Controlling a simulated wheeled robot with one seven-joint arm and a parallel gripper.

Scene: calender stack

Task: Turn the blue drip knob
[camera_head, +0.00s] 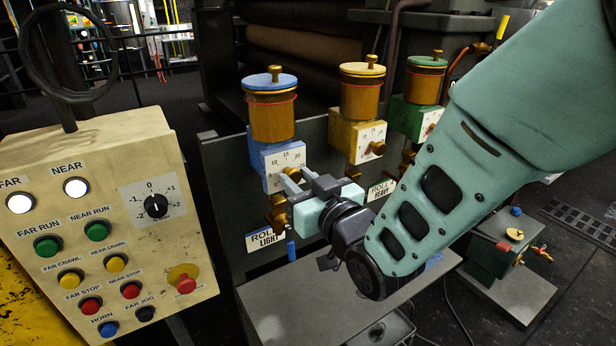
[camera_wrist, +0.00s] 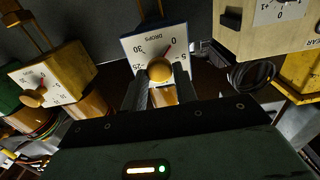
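The blue drip feeder (camera_head: 272,150) has a blue lid, an amber cup and a white dial face (camera_wrist: 138,46). Its round brass knob (camera_wrist: 160,69) sits low on the dial in the wrist view, and a red pointer beside it points up and right. My gripper (camera_head: 286,182) is in front of the blue box's dial. In the wrist view its two fingers (camera_wrist: 160,76) stand on either side of the knob, apart. Small gaps seem to show beside the knob; contact is not clear.
A yellow feeder (camera_head: 357,135) and a green feeder (camera_head: 413,116) stand to the right on the same grey panel. A control box (camera_head: 100,215) with buttons and a selector stands at the left. A grey metal plate (camera_head: 290,300) lies below my gripper.

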